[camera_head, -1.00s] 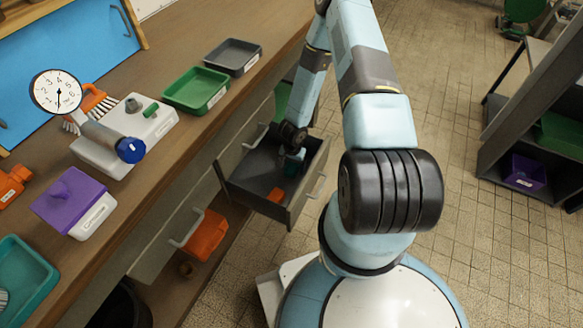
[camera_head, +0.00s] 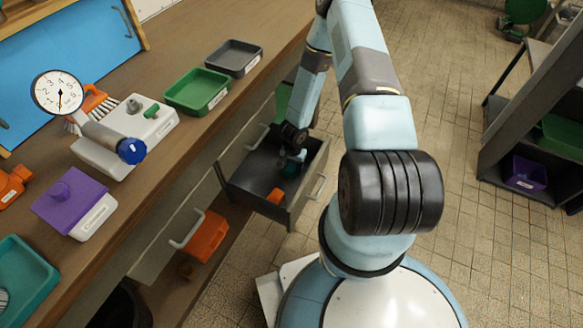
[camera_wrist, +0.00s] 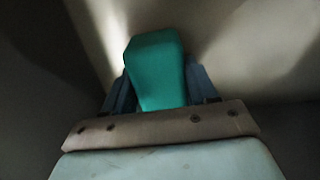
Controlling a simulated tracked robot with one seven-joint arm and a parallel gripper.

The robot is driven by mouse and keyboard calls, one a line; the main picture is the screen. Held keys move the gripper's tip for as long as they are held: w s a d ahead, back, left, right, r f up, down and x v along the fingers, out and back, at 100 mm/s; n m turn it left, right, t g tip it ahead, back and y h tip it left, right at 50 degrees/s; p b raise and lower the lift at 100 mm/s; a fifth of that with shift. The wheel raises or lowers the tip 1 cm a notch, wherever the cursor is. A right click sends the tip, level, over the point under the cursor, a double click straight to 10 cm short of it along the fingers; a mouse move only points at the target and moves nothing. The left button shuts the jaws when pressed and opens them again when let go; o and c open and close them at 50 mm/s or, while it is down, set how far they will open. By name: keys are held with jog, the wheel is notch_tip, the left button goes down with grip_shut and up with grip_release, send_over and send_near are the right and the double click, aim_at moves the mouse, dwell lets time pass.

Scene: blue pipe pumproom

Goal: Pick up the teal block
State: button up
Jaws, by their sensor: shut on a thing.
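The teal block (camera_wrist: 157,70) is between the two fingers of my gripper (camera_wrist: 160,88) in the wrist view. The fingers are shut on its two sides. In the head view my gripper (camera_head: 297,157) points down into the open drawer (camera_head: 245,188). Only a small part of the teal block (camera_head: 291,170) shows there, under my gripper. I cannot tell whether the block touches the drawer floor.
An orange object (camera_head: 275,196) lies in the same drawer near its front. The drawer's walls surround my gripper. The counter above holds a green tray (camera_head: 197,92), a grey tray (camera_head: 233,57) and a purple-lidded box (camera_head: 75,205). An orange bin (camera_head: 207,237) sits below.

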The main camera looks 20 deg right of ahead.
notch_tip(320, 180, up, 10)
dwell(0.6)
